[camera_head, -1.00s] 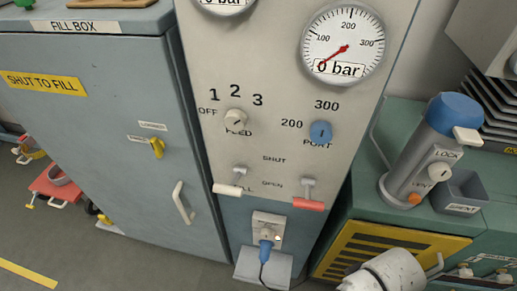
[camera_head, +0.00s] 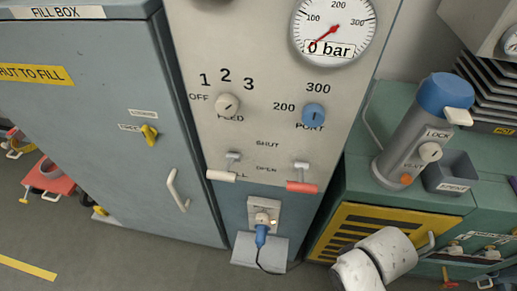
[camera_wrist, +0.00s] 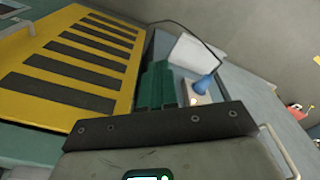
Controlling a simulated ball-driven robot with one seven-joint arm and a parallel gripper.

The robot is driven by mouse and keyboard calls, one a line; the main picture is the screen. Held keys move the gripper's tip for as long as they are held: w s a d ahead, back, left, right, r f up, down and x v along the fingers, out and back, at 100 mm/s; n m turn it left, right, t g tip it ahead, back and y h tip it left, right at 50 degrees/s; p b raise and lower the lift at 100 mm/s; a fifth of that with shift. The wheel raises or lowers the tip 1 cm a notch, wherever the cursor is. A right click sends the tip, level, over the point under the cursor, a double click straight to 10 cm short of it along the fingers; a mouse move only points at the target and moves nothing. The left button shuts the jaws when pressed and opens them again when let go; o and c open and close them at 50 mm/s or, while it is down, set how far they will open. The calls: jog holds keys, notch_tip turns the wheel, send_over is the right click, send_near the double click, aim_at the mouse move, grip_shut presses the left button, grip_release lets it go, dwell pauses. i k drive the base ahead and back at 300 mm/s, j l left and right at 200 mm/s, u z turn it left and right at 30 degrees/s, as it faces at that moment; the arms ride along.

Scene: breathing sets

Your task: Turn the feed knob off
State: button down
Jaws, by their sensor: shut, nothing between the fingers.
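The cream feed knob (camera_head: 227,104) is on the pale panel (camera_head: 265,60) in the head view, above the word FEED. OFF is printed to its left, and 1, 2 and 3 arc above it. Its small mark is too fine to tell which setting it points at. My gripper (camera_wrist: 158,86) shows in the wrist view as green fingers, shut and empty. It is apart from the knob, in front of the blue plug and the yellow vent. The knob is not in the wrist view, and the fingers are not in the head view.
A blue port knob (camera_head: 313,114) sits right of the feed knob. Below are a cream lever (camera_head: 221,175), a red lever (camera_head: 302,187) and a socket with a blue plug (camera_head: 261,235) and cord. The fill box (camera_head: 80,110) stands left, a green cabinet (camera_head: 365,190) right.

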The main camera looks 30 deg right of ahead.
aim_at(227, 104)
jog(key=j, duration=0.9)
jog(key=k+j, duration=0.15)
jog(key=j, duration=0.75)
jog(key=i+z, duration=0.05)
